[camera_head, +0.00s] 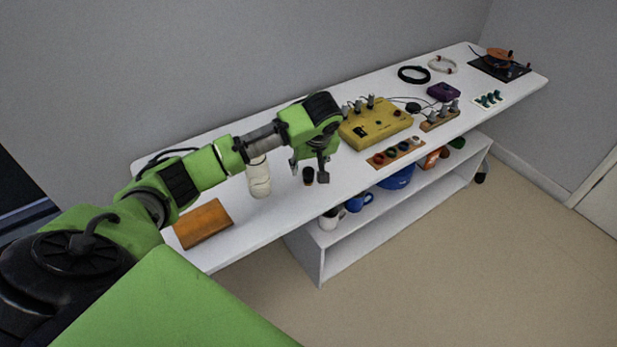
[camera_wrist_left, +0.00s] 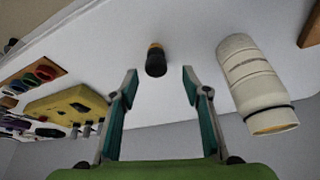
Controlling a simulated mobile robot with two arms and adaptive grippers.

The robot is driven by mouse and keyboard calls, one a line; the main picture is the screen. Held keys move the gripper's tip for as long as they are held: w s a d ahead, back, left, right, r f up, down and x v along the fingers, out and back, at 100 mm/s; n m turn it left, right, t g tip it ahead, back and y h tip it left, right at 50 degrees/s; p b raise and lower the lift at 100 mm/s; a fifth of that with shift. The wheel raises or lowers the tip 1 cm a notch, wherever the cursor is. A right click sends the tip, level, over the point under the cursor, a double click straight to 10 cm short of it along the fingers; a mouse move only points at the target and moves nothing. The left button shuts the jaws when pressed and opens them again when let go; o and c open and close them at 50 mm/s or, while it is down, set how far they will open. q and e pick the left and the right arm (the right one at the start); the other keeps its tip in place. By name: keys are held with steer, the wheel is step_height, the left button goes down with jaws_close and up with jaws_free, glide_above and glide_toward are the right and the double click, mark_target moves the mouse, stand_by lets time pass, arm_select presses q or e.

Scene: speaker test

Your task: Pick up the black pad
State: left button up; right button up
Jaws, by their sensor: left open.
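A small black cylinder with a brown end (camera_head: 308,176) stands on the white table; it also shows in the left wrist view (camera_wrist_left: 156,60). My left gripper (camera_head: 309,168) is open and empty around or just above it. In the left wrist view the cylinder appears between and just beyond the two fingertips (camera_wrist_left: 160,78); I cannot tell whether they touch it. A flat black mat (camera_head: 486,70) lies at the table's far right end with orange-and-black items on it. A small dark round piece (camera_head: 413,107) lies beside the yellow box. Which of these is the black pad is unclear. My right gripper is out of view.
A cream bottle (camera_head: 259,180) stands close to my left gripper; it also shows in the left wrist view (camera_wrist_left: 255,85). A yellow box (camera_head: 385,127), wooden holders (camera_head: 397,152) and an orange-brown block (camera_head: 203,224) are on the table (camera_head: 240,228). A lower shelf (camera_head: 350,240) holds cups.

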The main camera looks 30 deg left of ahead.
mark_target(309, 171)
arm_select(q)
steer(key=x, duration=0.5)
steer(key=shift+w+d+f, duration=0.1)
steer(key=shift+w, duration=0.15)
jaws_close()
